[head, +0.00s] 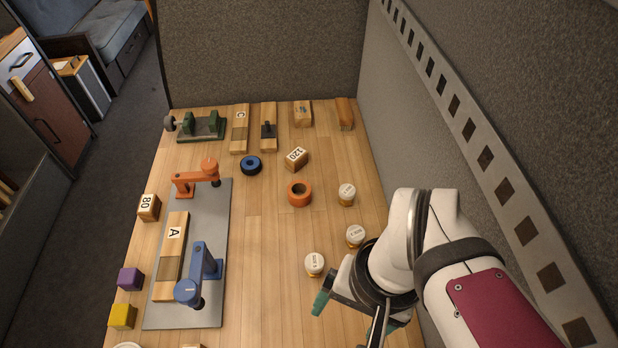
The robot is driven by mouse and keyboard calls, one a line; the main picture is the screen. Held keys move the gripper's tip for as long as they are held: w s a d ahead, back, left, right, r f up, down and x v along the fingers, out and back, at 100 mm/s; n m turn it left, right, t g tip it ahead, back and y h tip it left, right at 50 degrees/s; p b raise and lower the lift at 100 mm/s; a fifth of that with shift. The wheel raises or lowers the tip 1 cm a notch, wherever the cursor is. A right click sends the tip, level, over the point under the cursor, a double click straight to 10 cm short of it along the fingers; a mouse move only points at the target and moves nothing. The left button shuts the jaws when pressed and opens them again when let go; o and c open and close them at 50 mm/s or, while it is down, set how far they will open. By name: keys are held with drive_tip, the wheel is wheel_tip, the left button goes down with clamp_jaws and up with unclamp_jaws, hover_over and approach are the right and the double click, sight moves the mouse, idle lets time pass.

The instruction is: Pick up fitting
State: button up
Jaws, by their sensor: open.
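No thing in the head view is marked as a fitting, so I cannot tell which one it is. Candidates are an orange ring (299,193), a dark blue ring (251,165), and small white-topped round pieces: one (346,194) toward the wall, one (355,236) by my wrist, and one (314,264) nearest my gripper. My gripper (345,318) is at the lower right of the table, open, its teal fingertip just below the nearest white-topped piece and apart from it. The other finger is partly cut off by the frame, and nothing shows between them.
A grey plate (213,317) holds an orange clamp (196,179), a blue clamp (199,274) and wooden block A (172,255). Block 120 (296,158) stands behind the rings. A grey wall (400,110) borders the right side. The table's middle (262,270) is clear.

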drive_tip(key=n, duration=0.1)
drive_tip(key=n+t+h, duration=1)
drive_tip(key=n+h, duration=0.2)
drive_tip(key=n, duration=1.9)
approach(322, 258)
drive_tip(key=shift+y, duration=0.3)
drive_tip(key=x, duration=0.4)
drive_tip(key=f+x, duration=0.1)
drive_tip(key=x, duration=0.7)
drive_tip(key=shift+a+f, duration=0.3)
drive_tip(key=shift+a, duration=0.1)
clamp_jaws()
